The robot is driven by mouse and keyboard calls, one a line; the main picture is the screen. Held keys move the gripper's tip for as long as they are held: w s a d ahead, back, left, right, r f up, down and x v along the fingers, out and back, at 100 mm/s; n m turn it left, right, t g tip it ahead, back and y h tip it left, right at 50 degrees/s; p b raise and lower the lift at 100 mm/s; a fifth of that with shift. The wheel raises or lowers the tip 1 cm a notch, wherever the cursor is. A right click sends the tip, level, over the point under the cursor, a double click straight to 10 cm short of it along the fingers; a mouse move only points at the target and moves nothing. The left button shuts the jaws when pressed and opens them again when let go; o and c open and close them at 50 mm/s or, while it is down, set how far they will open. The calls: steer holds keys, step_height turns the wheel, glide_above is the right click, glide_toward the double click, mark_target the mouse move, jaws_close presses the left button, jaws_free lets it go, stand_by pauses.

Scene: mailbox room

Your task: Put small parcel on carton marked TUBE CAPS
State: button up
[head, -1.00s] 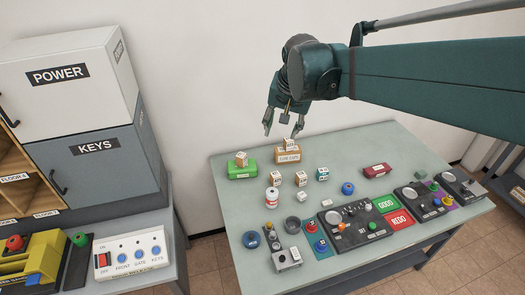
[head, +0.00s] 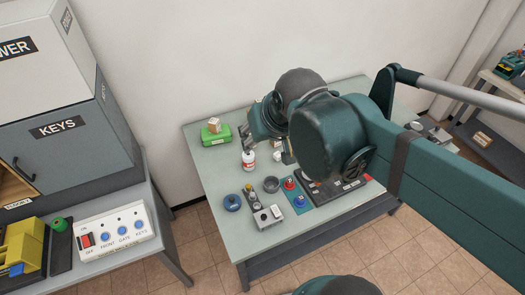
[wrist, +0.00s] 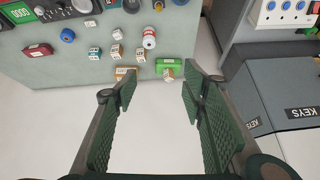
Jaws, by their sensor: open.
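My gripper (wrist: 160,92) is open in the wrist view, with nothing between its fingers. It is raised well above the table. The brown carton (wrist: 122,71) lies at the table edge, partly covered by the left finger. A small pale shape at its right end may be the small parcel, but I cannot tell for sure. A small brown box (head: 214,125) rests on a green box (head: 216,136) to the left of my gripper. These also show in the wrist view, the small box (wrist: 168,75) on the green box (wrist: 177,65).
Several small cubes, among them one cube (wrist: 116,50), stand near a white bottle (wrist: 149,37). A red box (wrist: 38,50) lies to the side. The grey KEYS cabinet (head: 60,150) and a white switch panel (head: 114,231) stand left of the table.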

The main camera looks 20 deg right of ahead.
steer(key=shift+n+t, duration=0.3)
steer(key=shift+n, duration=0.3)
steer(key=shift+s+a+f, duration=0.2)
steer(key=shift+s+f, duration=0.35)
steer(key=shift+s, duration=0.35)
steer(key=shift+s+a+f, duration=0.2)
steer(key=shift+s+f, duration=0.35)
steer(key=shift+s, duration=0.3)
